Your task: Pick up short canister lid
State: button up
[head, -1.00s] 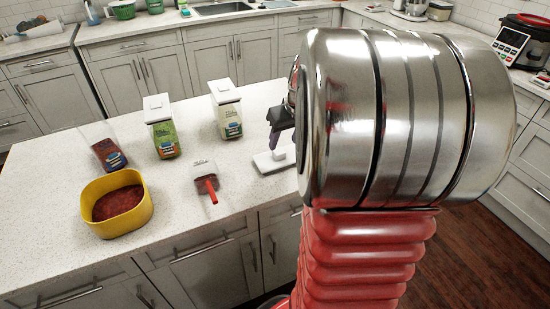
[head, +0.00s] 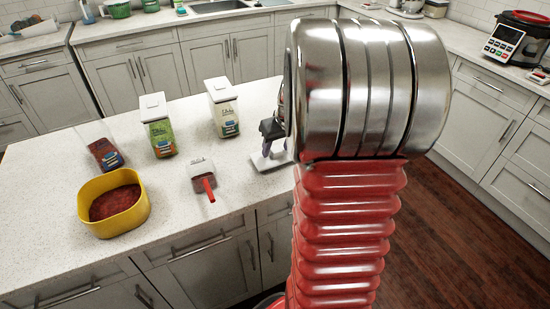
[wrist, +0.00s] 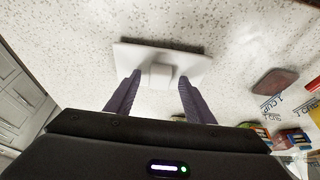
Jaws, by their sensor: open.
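The white canister lid (wrist: 195,68) lies on the speckled counter in the wrist view, with its square knob facing me. It also shows in the head view (head: 262,165), partly hidden behind my gripper. My gripper (wrist: 158,85) is open and empty. Its two purple-grey fingers point at the lid, one on each side of the knob in the picture; I see a gap between each finger and the knob. I cannot tell the exact height between fingertips and lid. In the head view my gripper (head: 272,143) is just above the lid.
Left of the lid stand a clear scoop with a red handle (head: 203,180), two lidded canisters (head: 159,130) (head: 223,108), an open canister with dark red contents (head: 106,154) and a yellow bowl (head: 135,218). The counter's front edge is close to the lid.

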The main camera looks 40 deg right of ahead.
jog(key=shift+f, duration=0.1)
dwell(0.5)
jog(key=c, duration=1.2)
jog(key=shift+o, duration=0.2)
notch_tip(320, 180, up, 10)
dwell(0.6)
